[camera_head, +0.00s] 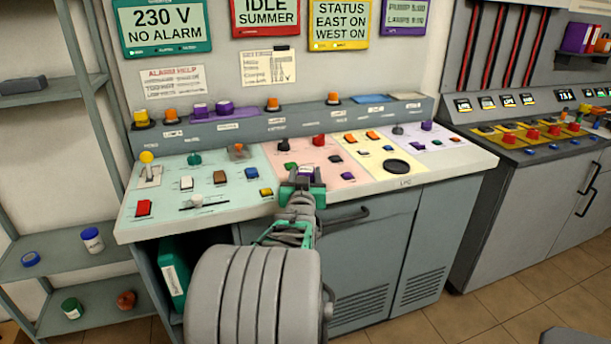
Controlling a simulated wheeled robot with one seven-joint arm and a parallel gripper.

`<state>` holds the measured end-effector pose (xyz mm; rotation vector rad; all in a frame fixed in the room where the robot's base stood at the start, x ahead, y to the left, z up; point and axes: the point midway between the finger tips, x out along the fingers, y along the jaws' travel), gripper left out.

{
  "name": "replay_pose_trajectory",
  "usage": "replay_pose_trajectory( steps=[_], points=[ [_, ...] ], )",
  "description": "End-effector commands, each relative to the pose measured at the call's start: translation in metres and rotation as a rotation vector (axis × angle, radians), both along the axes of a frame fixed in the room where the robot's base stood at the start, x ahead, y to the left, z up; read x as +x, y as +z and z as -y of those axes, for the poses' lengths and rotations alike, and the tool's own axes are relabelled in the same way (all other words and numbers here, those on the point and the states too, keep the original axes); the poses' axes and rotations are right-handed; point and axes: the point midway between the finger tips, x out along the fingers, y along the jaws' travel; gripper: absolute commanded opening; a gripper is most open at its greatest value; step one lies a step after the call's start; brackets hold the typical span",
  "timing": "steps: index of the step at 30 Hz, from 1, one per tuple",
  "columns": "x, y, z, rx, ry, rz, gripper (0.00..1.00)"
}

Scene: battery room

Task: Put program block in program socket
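My gripper (305,178), with green and dark fingers, is over the front edge of the pink panel on the sloped console. It appears shut on a small purple block with a pale top (305,171), taken to be the program block; the fingers hide most of it. I cannot tell which fitting is the program socket; labels are too small to read. A lilac panel (440,140) is at the console's right end.
The console (240,207) carries several switches, knobs and buttons close around my gripper. A joystick with a yellow ball (147,158) stands at the left and a black disc (396,166) at the right. Orange beacons line the ledge. Shelves (60,255) stand left, another console (540,145) right.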

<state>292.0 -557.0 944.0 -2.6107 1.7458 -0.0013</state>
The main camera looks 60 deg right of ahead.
Motion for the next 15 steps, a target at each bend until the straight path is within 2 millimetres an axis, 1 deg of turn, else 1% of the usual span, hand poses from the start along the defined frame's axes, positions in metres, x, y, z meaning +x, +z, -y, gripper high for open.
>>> replay_pose_trajectory(
  steps=[1,5,6,12,15],
  points=[
    [0.0000,0.0006,0.0000,0.000,0.000,0.000,0.53],
    [0.0000,0.0007,0.0000,0.000,0.000,0.000,0.64],
    [0.0000,0.0007,0.0000,0.000,0.000,0.000,0.65],
    [0.0000,0.0012,0.0000,0.000,0.000,0.000,0.65],
    [0.0000,0.0072,0.0000,0.000,0.000,0.000,0.65]
  ],
)
